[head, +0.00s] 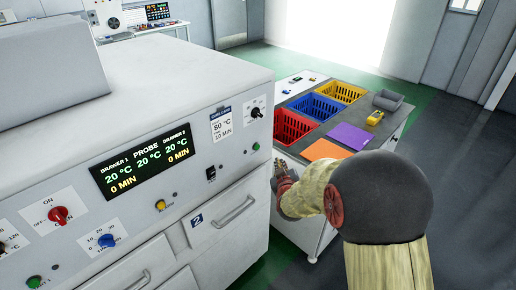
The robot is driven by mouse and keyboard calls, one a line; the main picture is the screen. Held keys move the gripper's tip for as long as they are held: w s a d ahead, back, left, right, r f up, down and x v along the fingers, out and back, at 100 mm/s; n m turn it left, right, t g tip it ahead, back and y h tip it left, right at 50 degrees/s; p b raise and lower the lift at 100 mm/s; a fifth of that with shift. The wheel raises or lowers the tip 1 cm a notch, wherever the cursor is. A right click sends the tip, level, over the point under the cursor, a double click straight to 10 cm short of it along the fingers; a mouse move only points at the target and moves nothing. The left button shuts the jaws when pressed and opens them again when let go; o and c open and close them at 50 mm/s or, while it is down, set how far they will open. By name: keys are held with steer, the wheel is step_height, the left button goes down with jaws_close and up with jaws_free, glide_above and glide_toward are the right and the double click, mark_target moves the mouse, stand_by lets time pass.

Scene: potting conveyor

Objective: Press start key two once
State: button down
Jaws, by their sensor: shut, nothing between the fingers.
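A control panel on the white machine (170,75) faces my arm. A small green key (256,146) sits on the right of the panel, below a black dial (256,113); its label is too small to read. Another green key (34,282) is at the lower left. Drawer 2, with its blue "2" plate (197,220), is at the lower right of the machine. My gripper (280,171) is shut and empty, just right of and a little below the right green key in the picture. My arm partly hides it, and no contact with the key shows.
The display (142,162) reads 20 °C and 0 MIN. A bench (345,124) behind my gripper holds red, blue and yellow baskets. Dark floor at the right is clear.

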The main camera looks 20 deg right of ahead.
steer(key=w+a, duration=0.3)
steer(key=w, duration=0.4)
steer(key=shift+w, duration=0.25)
steer(key=shift+w, duration=0.1)
stand_by(1.2)
steer(key=shift+w, duration=0.3)
steer(key=shift+w+a, duration=0.2)
steer(key=shift+w, duration=0.2)
stand_by(0.9)
steer(key=shift+s+d, duration=0.3)
steer(key=shift+s, duration=0.5)
steer(key=s, duration=0.1)
steer(key=s+d, duration=0.1)
steer(key=s, duration=0.1)
steer(key=s+b, duration=0.1)
steer(key=shift+s+d, duration=0.35)
